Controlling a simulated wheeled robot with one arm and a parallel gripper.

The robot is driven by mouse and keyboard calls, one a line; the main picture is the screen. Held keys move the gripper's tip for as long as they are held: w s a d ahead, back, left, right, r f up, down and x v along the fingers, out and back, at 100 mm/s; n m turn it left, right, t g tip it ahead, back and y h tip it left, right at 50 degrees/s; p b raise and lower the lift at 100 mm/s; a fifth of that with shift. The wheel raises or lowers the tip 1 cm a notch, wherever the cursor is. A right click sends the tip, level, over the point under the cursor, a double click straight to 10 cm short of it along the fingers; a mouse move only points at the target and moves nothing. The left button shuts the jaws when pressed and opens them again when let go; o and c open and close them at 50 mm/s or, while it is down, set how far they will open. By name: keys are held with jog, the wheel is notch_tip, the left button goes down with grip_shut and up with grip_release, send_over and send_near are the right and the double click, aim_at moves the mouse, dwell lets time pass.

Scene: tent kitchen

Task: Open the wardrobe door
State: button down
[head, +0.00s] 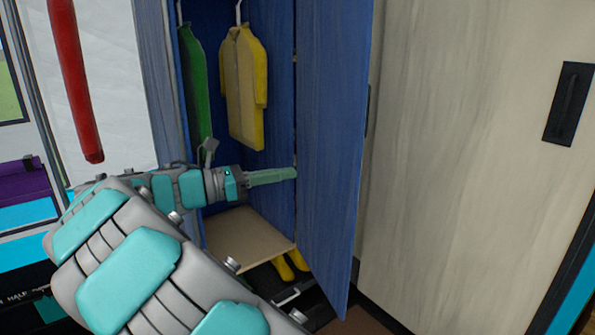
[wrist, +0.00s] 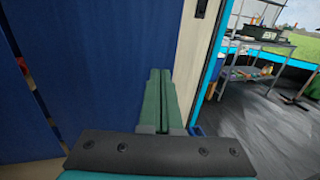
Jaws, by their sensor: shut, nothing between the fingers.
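The blue wardrobe door (head: 337,130) stands swung open in the head view, its inner face toward the wardrobe inside. My gripper (head: 293,173) is shut and empty, with its green fingers reaching to the inner face of the door. In the wrist view the shut fingers (wrist: 159,75) lie in front of the blue door panel (wrist: 120,60); I cannot tell whether they touch it. The open wardrobe (head: 225,165) shows a yellow coat (head: 243,88) and a green garment (head: 194,90) on hangers.
A pale wood door with a dark handle (head: 568,103) stands right of the blue door. Inside the wardrobe are a wooden shelf (head: 245,240) and yellow boots (head: 290,266) below. A red hanging object (head: 75,80) is at left. A metal rack (wrist: 255,60) stands beyond open floor.

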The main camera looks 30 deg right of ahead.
aim_at(348, 164)
jog(key=x, duration=1.2)
jog(key=shift+d+b, duration=0.15)
jog(key=shift+b, duration=0.25)
jog(key=shift+w+d, duration=0.1)
